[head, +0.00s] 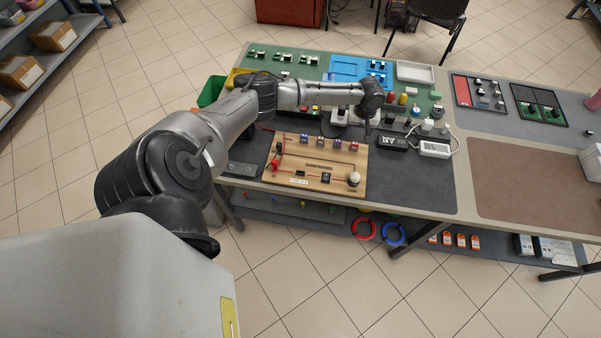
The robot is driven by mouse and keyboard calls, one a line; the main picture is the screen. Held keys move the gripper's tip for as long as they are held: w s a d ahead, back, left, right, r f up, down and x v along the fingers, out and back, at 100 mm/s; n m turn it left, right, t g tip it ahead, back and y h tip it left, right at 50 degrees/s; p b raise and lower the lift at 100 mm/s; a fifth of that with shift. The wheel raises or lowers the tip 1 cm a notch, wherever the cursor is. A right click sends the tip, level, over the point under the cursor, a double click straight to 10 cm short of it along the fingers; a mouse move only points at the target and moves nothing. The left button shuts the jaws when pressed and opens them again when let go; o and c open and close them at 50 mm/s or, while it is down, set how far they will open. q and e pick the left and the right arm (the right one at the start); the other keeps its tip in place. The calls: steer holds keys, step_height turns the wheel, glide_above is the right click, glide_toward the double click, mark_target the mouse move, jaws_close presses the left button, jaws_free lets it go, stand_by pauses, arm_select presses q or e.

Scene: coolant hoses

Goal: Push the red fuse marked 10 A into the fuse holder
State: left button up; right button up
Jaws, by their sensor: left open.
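A wooden board (340,163) lies on the dark mat at the near edge of the bench. Several small coloured parts stand along its back edge, one of them a reddish part (320,142). A red part (276,164) is at its left side. Small black parts (326,178) sit near its front, and a white knob is at the right. Markings are too small to read, so I cannot tell which part is the 10 A fuse or the fuse holder. My left gripper (368,127) is open, pointing down just behind the board's back right corner. My right gripper is out of view.
Behind the board are a green panel with switches, a blue tray (345,67) and several coloured knobs. A black box (392,143) and a white power strip (434,149) lie right of the board. The brown mat (530,180) farther right is clear.

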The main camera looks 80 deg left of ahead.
mark_target(355, 143)
arm_select(q)
step_height(355, 143, down, 4)
steer(key=b, duration=0.5)
steer(key=shift+f, duration=2.15)
steer(key=shift+p, duration=0.85)
steer(key=shift+c, duration=0.3)
jaws_close()
steer(key=shift+r, duration=0.2)
